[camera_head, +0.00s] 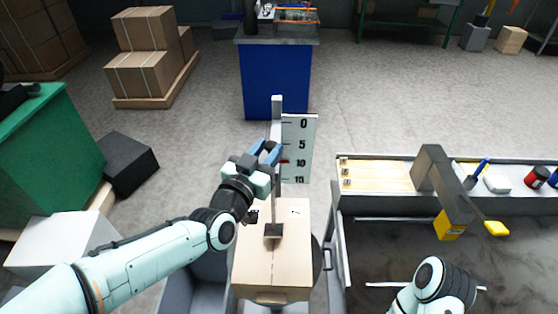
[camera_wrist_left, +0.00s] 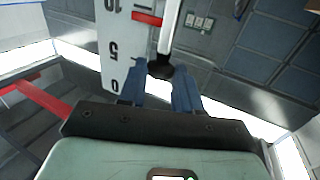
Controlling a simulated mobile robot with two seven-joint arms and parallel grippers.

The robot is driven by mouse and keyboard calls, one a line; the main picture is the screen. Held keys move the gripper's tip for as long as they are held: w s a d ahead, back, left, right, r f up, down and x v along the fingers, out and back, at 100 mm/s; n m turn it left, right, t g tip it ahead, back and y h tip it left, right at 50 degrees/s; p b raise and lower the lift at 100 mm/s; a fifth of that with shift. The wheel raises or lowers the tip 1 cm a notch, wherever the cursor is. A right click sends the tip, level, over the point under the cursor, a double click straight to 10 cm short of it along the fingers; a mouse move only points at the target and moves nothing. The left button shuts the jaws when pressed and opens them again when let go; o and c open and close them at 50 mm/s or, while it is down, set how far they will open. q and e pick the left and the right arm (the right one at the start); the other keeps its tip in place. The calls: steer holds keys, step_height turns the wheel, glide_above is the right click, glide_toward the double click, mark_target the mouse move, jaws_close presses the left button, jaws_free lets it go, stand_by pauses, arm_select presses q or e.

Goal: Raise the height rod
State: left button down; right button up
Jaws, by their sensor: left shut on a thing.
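The height rod (camera_head: 278,195) is a thin upright grey rod beside a white scale (camera_head: 300,148) marked 0 to 15 from top down. Its dark foot (camera_head: 273,231) is at the top of a cardboard box (camera_head: 270,270); I cannot tell whether it touches. My left gripper (camera_head: 268,150) is shut on the rod's dark knob, which shows between the blue fingers in the left wrist view (camera_wrist_left: 160,70). A red pointer (camera_wrist_left: 147,18) sits close to the 10 mark. My right gripper is out of view; only part of my right arm shows.
A workbench with a wooden tray (camera_head: 385,173), a dark bent arm (camera_head: 433,165) and a yellow piece (camera_head: 496,228) is at right. A blue cabinet (camera_head: 275,82) stands behind the scale. A green cabinet (camera_head: 38,165) and black box (camera_head: 127,163) are at left.

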arm_select(q)
step_height(320, 180, up, 12)
steer(key=p, duration=0.4)
steer(key=shift+f+p, duration=0.15)
steer(key=shift+p, duration=0.2)
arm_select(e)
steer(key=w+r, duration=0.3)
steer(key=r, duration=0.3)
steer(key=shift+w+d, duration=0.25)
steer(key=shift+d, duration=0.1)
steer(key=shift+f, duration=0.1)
arm_select(q)
steer(key=c, duration=0.8)
jaws_free()
steer(key=shift+f, duration=0.1)
steer(key=shift+s+a, duration=0.1)
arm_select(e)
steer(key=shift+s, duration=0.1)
